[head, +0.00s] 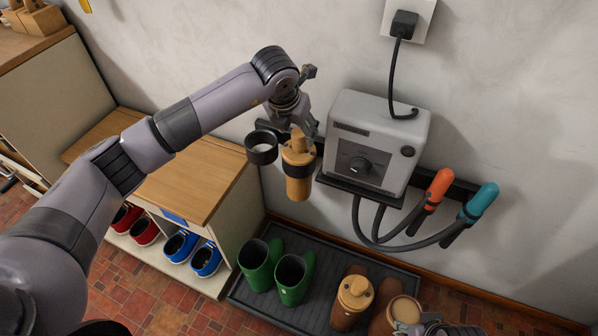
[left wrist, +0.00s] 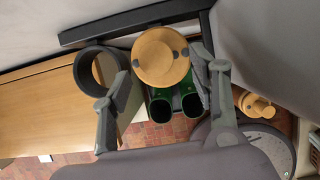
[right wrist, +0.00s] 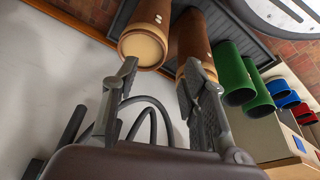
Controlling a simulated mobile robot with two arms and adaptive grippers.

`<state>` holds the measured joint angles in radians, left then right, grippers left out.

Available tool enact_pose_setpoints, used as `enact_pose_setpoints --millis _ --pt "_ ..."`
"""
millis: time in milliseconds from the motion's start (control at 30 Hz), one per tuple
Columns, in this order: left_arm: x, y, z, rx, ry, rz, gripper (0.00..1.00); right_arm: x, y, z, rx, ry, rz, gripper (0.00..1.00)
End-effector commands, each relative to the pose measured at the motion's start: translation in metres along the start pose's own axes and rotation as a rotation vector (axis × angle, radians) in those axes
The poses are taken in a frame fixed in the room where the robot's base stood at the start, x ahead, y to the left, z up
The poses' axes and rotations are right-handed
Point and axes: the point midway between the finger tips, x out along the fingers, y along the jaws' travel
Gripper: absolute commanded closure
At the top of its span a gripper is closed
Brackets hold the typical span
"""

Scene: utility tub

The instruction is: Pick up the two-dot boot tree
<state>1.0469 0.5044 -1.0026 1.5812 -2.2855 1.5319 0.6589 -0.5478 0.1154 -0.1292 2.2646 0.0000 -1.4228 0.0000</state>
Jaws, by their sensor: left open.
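A wooden boot tree (head: 299,180) with a knob on top hangs upright in a dark ring holder on the wall. In the left wrist view its round top (left wrist: 161,60) shows dark dots, whose count I cannot read surely. My left gripper (head: 300,124) is open at its top; the fingers stand either side of it in the left wrist view. Another boot tree (head: 355,288) sits in a brown boot (head: 346,314) on the floor tray. My right gripper (right wrist: 158,82) is open near the brown boots, its fingers apart and nothing visibly held.
An empty ring holder (head: 261,148) is left of the hanging boot tree. A grey dryer box (head: 374,145) with orange and teal hose ends is right of it. Green boots (head: 290,280) stand on the dark tray (head: 323,262). A wooden shoe bench (head: 190,190) is at left.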

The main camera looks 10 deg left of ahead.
Motion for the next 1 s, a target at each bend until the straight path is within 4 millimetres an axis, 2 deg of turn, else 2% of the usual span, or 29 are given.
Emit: enact_pose_setpoints --millis 167,400,500,767,1000 --pt "0.012 0.0 0.0 0.0 0.002 0.0 0.45 -0.006 0.0 -0.001 0.0 0.005 0.001 0.6" --pt "0.048 0.002 0.004 -0.001 0.003 -0.001 0.45 -0.029 0.001 -0.002 0.002 0.017 0.003 0.6" --pt "0.055 0.003 0.005 0.0 0.002 0.0 0.45 -0.035 0.001 -0.002 0.002 0.02 0.003 0.6" --pt "0.057 0.003 0.005 0.0 0.001 0.0 0.45 -0.037 0.002 -0.002 0.002 0.018 0.004 0.6" --pt "0.057 0.003 0.005 0.0 0.001 0.0 0.61 -0.037 0.002 -0.002 0.002 0.018 0.004 0.6"
